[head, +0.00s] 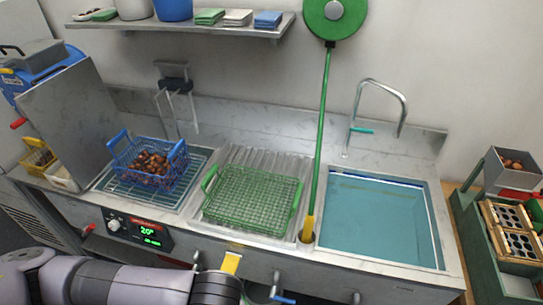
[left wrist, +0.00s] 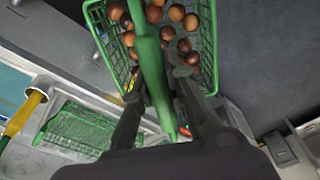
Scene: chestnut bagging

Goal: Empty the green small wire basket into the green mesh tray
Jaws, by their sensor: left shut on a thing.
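The green mesh tray (head: 252,197) lies empty on the ribbed drainer left of the sink, and also shows at the lower left of the left wrist view (left wrist: 78,130). The green small wire basket (left wrist: 96,18) holds several brown chestnuts (left wrist: 176,13) at the top of the left wrist view. My left gripper (left wrist: 157,88) is shut on the basket's green handle (left wrist: 150,62), apart from the tray. In the head view my left arm crosses the bottom edge, and its gripper and the basket are mostly cut off. My right gripper is in neither view.
A blue wire basket (head: 122,150) of chestnuts stands left of the tray on a rack. A green pole with a yellow end (head: 308,228) stands between tray and water-filled sink (head: 380,215). A tap (head: 402,110) rises behind. A control panel (head: 138,229) faces front.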

